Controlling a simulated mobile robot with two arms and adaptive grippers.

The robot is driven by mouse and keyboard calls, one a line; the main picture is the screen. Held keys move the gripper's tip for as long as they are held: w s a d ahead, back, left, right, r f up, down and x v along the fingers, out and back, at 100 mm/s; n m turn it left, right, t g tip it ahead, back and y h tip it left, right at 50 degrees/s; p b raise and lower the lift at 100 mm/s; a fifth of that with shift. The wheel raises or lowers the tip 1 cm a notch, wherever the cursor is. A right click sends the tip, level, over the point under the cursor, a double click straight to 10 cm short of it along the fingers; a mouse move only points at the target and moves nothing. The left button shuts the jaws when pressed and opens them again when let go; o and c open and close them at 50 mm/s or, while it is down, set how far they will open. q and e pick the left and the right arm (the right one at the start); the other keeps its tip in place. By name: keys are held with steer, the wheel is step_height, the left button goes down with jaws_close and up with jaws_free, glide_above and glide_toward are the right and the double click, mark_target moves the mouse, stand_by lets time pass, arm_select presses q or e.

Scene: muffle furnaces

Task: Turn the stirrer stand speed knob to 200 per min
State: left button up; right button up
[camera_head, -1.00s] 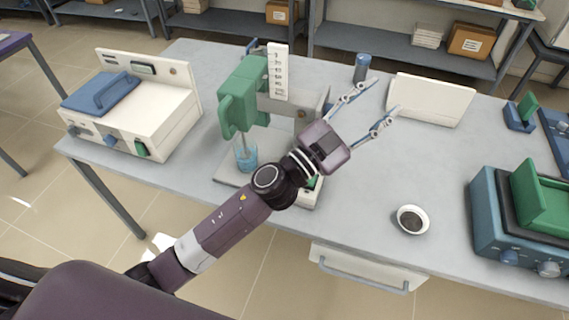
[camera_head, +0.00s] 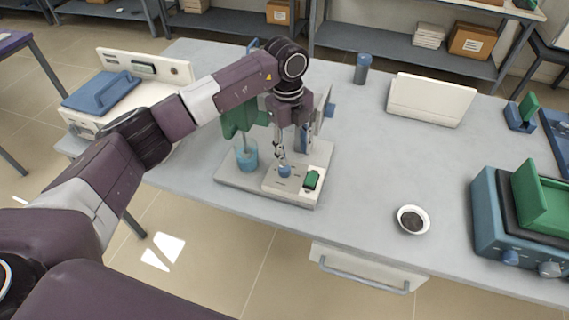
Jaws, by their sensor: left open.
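The stirrer stand (camera_head: 243,181) stands on the table with a pale base, its green body (camera_head: 235,122) largely covered by my left arm. A control box at the base's front right carries a blue speed knob (camera_head: 285,171) and a green switch (camera_head: 312,180). A blue beaker (camera_head: 247,156) stands on the base under the stirrer. My left gripper (camera_head: 291,157) points down just above and behind the knob. It is open; whether a finger touches the knob cannot be told. The knob's scale is too small to read. My right gripper is not in view.
A white and blue furnace (camera_head: 137,132) stands at the left, partly behind my arm. A blue cylinder (camera_head: 362,68), a cream panel (camera_head: 430,100) and a bowl of dark material (camera_head: 412,219) are on the table. A blue and green device (camera_head: 490,220) is at the right.

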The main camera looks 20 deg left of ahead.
mark_target(285, 168)
arm_select(q)
steer(key=shift+w+a+r+y, duration=0.15)
steer(key=shift+a+y, duration=0.1)
steer(key=shift+a, duration=0.4)
steer(key=shift+s+a+r+y, duration=0.1)
steer(key=shift+a+y, duration=0.15)
steer(key=shift+a, duration=0.35)
step_height(285, 168, down, 8)
steer(key=shift+r+p, duration=0.2)
steer(key=shift+p, duration=0.75)
steer(key=shift+c, duration=0.5)
steer(key=c, duration=1.1)
